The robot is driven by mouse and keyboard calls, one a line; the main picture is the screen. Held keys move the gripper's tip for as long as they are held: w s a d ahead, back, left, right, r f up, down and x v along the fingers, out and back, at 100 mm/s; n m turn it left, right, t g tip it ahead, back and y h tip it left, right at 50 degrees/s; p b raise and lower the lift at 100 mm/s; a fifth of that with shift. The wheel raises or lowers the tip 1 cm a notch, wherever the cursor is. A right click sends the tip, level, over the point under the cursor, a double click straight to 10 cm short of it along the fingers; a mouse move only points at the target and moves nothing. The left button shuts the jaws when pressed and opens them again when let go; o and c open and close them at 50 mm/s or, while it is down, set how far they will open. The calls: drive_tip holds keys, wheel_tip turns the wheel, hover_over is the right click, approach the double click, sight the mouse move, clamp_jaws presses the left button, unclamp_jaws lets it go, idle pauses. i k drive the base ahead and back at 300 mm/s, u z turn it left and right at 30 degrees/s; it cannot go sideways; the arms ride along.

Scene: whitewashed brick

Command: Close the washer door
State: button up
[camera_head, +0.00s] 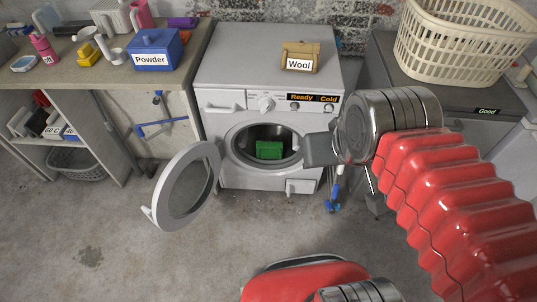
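The washer (227,165) is white and stands against the brick wall. Its round door (211,171) is swung wide open to the left, with a white ring, dark glass and a small handle at its lower left edge. The drum opening (285,154) is uncovered, and a green item (269,150) lies inside. My gripper (318,150) is in front of the right side of the opening, on the end of my red, ribbed arm. It is apart from the door. Its fingers show as a grey block seen from the side, so I cannot tell whether they are open.
A bench (98,73) at left holds a blue Powder box (156,46) and several other items. A Wool box (300,56) sits on the washer. A cream laundry basket (463,45) stands at upper right. The floor left of the door is clear.

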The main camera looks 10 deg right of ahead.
sight(186, 186)
drive_tip(key=u, duration=2.9)
drive_tip(key=i, duration=0.8)
drive_tip(key=z, duration=0.1)
